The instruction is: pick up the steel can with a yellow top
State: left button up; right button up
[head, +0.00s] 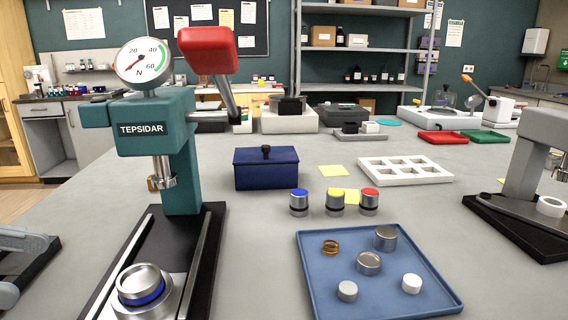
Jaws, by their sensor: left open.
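The steel can with a yellow top (335,204) stands upright on the grey bench, in the middle of a row of three. A steel can with a blue top (299,204) stands to its left. A steel can with a red top (369,203) stands to its right. There are small gaps between the cans. My left gripper (30,262) shows only partly at the lower left edge. It is open, far left of the cans, with the teal press between. My right gripper is not in view.
The teal press (182,150) with its red lever stands at left. A blue tray (310,275) with several metal parts lies in front of the cans. A navy box (266,170) and a white compartment tray (405,178) stand behind. A grey press (540,150) is at right.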

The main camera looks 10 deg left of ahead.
aim_at(335, 197)
jog(key=k, duration=1)
